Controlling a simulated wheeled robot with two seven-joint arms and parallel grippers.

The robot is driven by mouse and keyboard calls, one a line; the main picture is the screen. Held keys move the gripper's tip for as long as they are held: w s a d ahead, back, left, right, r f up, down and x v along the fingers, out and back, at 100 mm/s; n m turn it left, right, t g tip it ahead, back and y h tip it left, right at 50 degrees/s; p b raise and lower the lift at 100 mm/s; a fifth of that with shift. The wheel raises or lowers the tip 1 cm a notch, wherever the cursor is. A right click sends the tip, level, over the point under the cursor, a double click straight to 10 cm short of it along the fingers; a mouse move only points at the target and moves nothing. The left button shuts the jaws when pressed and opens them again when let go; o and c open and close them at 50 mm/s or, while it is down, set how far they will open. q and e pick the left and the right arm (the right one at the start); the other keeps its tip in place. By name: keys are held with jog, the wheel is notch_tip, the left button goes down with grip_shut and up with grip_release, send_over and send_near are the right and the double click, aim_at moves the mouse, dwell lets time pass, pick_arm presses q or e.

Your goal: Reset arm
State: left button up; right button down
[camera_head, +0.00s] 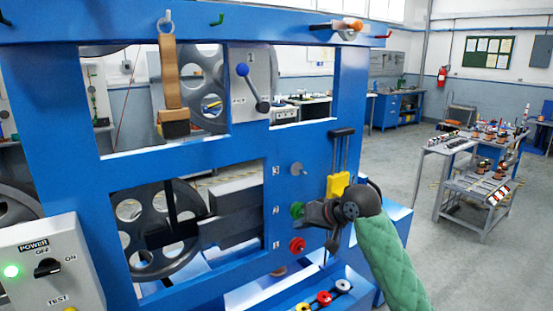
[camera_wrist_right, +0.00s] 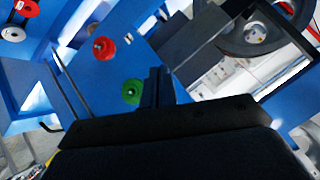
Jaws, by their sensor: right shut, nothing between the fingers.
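My right arm, in a green quilted sleeve, comes in from the lower right of the head view. Its dark gripper (camera_head: 309,212) is shut and empty, in front of the blue frame's panel and close to the right of the green pulley (camera_head: 297,210). Whether it touches the pulley I cannot tell. In the right wrist view the closed fingers (camera_wrist_right: 158,87) stand up beside the green pulley (camera_wrist_right: 131,91), with the red pulley (camera_wrist_right: 104,48) above left. My left gripper is not in view.
The blue frame (camera_head: 190,150) fills the left and middle. A yellow block (camera_head: 338,186) hangs just above my right gripper. A grey pulley (camera_head: 297,169) and red pulley (camera_head: 297,245) sit above and below the green one. Open floor and a grey cart (camera_head: 447,146) lie right.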

jog(key=s+d+f+h, duration=0.25)
jog(key=s+f, duration=0.55)
jog(key=f, duration=0.4)
jog(key=s+d+f+h, duration=0.1)
jog(key=s+d+f, duration=0.2)
jog(key=s+f, duration=0.8)
jog(key=s+d+f+g+h, duration=0.1)
jog(key=s+d+f, duration=0.25)
jog(key=s, duration=0.45)
jog(key=s+d+f+g+h, duration=0.1)
jog(key=s+d+f+h, duration=0.15)
jog(key=s+f, duration=0.35)
jog(key=s+d+f+g+h, duration=0.1)
jog(key=s+d+f, duration=0.25)
jog(key=s, duration=0.55)
notch_tip(320, 180, down, 27)
jog(key=w+a+g, duration=0.1)
jog(key=w+a, duration=0.1)
jog(key=s+f, duration=0.4)
jog(key=f, duration=0.7)
jog(key=s+f+g, duration=0.1)
jog(key=s+f, duration=0.2)
jog(key=f, duration=0.8)
jog(key=shift+s+a+y, duration=0.2)
jog(key=shift+s+y, duration=0.1)
jog(key=shift+s, duration=0.05)
